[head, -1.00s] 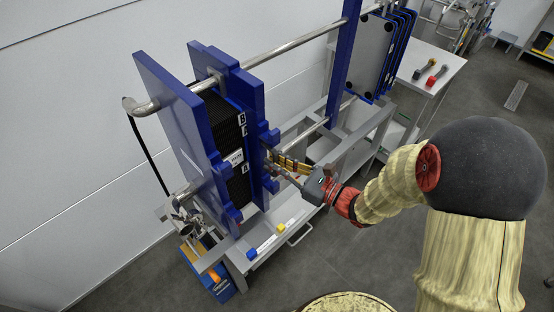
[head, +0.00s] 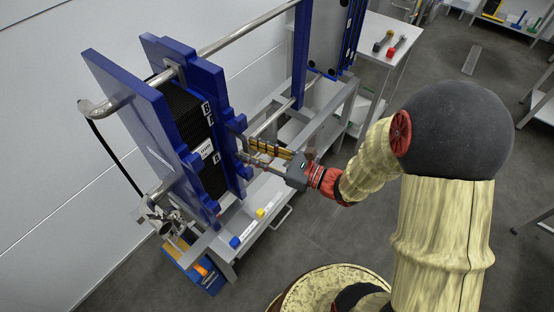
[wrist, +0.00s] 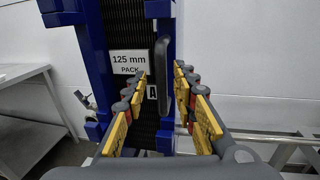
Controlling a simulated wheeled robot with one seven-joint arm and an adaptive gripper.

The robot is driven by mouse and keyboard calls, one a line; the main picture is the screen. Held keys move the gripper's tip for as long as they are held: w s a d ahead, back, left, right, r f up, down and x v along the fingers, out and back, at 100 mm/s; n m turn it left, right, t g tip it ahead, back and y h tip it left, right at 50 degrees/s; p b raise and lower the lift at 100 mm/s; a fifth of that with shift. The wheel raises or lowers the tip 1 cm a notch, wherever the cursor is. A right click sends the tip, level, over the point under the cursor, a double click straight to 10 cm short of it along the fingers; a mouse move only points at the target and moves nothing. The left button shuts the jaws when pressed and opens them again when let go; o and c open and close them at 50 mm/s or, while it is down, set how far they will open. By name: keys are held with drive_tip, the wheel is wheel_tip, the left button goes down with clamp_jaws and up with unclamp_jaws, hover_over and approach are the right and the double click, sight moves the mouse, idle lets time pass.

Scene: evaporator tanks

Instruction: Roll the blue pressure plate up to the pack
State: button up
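The blue pressure plate (head: 211,90) stands upright at the right side of the black pack (head: 179,103) in the head view. I cannot tell whether plate and pack touch. The plate's edge shows in the wrist view (wrist: 160,28), beside the pack (wrist: 125,30) with its "125 mm PACK" label (wrist: 129,62). A dark grey bar handle (wrist: 164,78) stands upright on the plate's side. My gripper (wrist: 160,92) is open, its yellow-padded fingers on either side of the handle with gaps visible. In the head view my gripper (head: 253,153) reaches the plate from the right.
Another blue plate (head: 122,110) stands left of the pack. Steel rails (head: 250,37) run to a blue post (head: 301,50) at the back. A yellow block (head: 260,213) and a blue block (head: 235,242) lie on the lower shelf. Tools lie on a white table (head: 375,28).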

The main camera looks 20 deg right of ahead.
drive_tip(key=v, duration=0.9)
idle(0.4)
